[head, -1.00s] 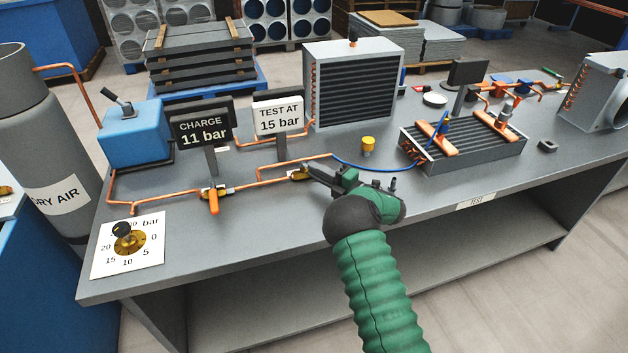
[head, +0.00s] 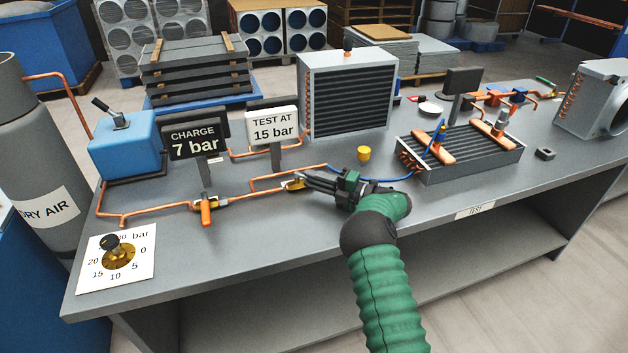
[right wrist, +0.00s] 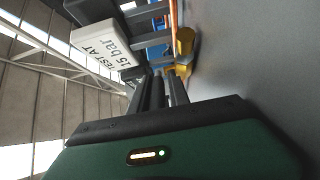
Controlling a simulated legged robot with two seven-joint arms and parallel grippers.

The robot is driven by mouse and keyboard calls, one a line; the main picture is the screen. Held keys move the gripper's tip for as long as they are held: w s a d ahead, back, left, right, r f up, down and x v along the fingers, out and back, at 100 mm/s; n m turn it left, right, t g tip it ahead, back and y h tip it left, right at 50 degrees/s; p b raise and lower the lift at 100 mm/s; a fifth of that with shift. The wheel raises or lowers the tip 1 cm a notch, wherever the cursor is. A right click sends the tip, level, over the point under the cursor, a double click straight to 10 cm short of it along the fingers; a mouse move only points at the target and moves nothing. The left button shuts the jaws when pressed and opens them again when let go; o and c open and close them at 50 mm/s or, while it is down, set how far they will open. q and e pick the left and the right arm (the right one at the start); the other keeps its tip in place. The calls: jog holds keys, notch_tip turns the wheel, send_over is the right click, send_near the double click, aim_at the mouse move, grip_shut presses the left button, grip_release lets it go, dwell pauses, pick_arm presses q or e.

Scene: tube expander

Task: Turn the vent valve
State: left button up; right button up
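The vent valve (head: 293,184) is a small brass fitting at the right end of the copper line on the bench. My right gripper (head: 305,180) reaches it from the right, its two fingers close together and their tips on the valve, hiding its handle. The right wrist view shows the brass valve (right wrist: 184,42) right at the fingertips, with only a narrow gap between the fingers. The charge sign (head: 194,142) reads 7 bar and the test sign (head: 273,124) reads 15 bar. My left gripper is not in view.
An orange-handled valve (head: 206,211) sits on the line to the left. A brass dial with a black knob (head: 111,243) stands at the front left. A yellow cap (head: 364,154), a blue hose (head: 385,180) and a finned coil (head: 465,158) lie behind and right of the gripper.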

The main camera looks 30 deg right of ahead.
jog(key=shift+o, duration=1.1)
jog(key=shift+w+f, duration=0.1)
